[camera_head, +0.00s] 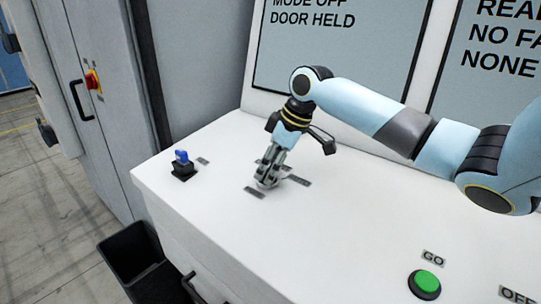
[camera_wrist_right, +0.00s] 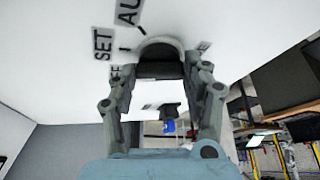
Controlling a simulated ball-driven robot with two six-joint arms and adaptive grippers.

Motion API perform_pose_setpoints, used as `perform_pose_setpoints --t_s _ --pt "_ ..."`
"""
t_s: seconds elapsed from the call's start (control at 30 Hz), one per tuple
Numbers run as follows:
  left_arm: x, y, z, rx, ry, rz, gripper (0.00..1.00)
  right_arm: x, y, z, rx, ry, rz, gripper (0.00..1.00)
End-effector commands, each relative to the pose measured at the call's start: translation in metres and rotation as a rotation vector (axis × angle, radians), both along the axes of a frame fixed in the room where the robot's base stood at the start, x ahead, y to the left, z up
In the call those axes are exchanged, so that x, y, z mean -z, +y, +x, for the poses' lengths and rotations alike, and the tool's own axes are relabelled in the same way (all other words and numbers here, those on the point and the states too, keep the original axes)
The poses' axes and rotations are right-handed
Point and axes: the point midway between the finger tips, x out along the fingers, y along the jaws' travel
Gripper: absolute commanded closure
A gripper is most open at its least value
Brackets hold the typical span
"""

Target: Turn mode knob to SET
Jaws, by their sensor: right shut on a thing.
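My right gripper (camera_head: 268,182) reaches down to the white console top (camera_head: 215,210). In the right wrist view its two fingers (camera_wrist_right: 160,75) are shut on the black mode knob (camera_wrist_right: 160,66), one on each side. The knob's base ring shows as a pale arc above it. A SET label (camera_wrist_right: 103,44) is to the left of the knob, and a partly cut-off label starting AU (camera_wrist_right: 130,10) is above it. Another label beside the left finger is partly hidden. In the head view the gripper hides most of the knob. My left gripper is not in view.
A blue key switch (camera_head: 182,160) stands on the console's left. A green GO button (camera_head: 425,284) is at the front right. The left screen (camera_head: 330,60) reads MODE OFF, DOOR HELD. A black bin (camera_head: 140,262) stands on the floor, and a grey cabinet (camera_head: 95,90) at left.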

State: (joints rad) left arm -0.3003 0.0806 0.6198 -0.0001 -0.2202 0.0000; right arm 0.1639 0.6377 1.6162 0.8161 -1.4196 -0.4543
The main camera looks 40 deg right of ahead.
Motion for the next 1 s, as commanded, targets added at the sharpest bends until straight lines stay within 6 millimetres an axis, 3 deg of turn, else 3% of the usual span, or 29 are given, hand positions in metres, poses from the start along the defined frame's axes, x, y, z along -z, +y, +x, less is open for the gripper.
perform_pose_setpoints --t_s 0.5,1.0 --pt "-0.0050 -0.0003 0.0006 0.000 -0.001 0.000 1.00 -0.0010 0.0027 0.0006 0.336 -0.005 -0.001 0.83" --pt "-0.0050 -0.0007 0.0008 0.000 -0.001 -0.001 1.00 -0.0010 0.0023 0.0004 0.402 -0.004 -0.002 0.83"
